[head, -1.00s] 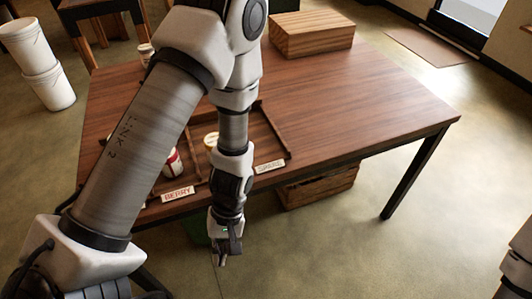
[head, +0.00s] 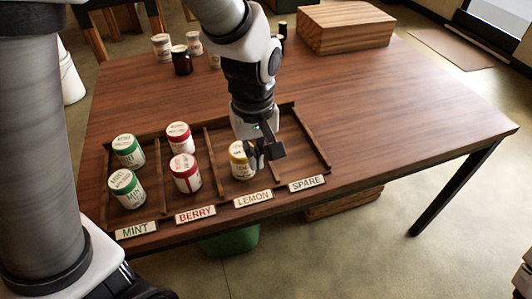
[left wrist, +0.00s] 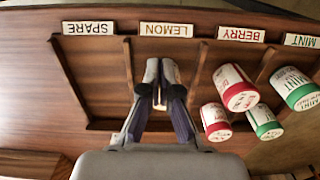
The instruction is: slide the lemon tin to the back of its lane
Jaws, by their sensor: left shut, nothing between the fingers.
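The lemon tin (head: 238,162), white with a yellow lid, stands in the front part of the LEMON lane, behind the LEMON label (head: 253,198). My left gripper (head: 258,158) points down at its right side and overlaps its right edge in the head view; I cannot tell whether they touch. The fingers are shut with nothing held. In the left wrist view the gripper (left wrist: 161,78) is over the lemon lane, below the upside-down LEMON label (left wrist: 166,29). A small pale patch shows between the fingers there; the tin is mostly hidden. My right gripper is out of view.
Two berry tins (head: 185,173) stand in the lane to the left, and two mint tins (head: 126,188) beyond. The SPARE lane, behind its label (head: 306,183), is empty. Low wooden dividers separate the lanes. Several jars and a wooden box (head: 345,28) stand at the back.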

